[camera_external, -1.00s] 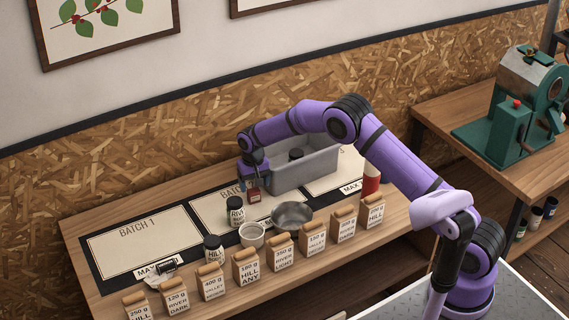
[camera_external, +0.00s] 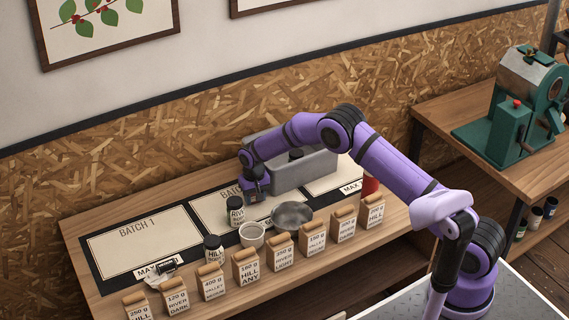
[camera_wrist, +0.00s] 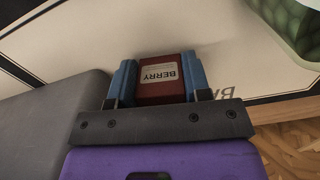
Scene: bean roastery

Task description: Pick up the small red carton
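The small red carton (camera_wrist: 162,78) carries a white label reading BERRY. In the wrist view it stands between the two blue fingers of my gripper (camera_wrist: 163,82), with a finger against each side and no gap that I can see. In the external view my gripper (camera_external: 257,197) is low over the middle mat, in front of the grey bin, and hides the carton there. I cannot tell whether the carton touches the mat.
The grey bin (camera_external: 310,172) stands close beside my gripper. A metal bowl (camera_external: 292,214), a white cup (camera_external: 251,236) and a dark-lidded jar (camera_external: 236,212) are near in front. Several labelled bags (camera_external: 246,268) line the table's front edge. The BATCH 1 mat (camera_external: 140,240) is mostly bare.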

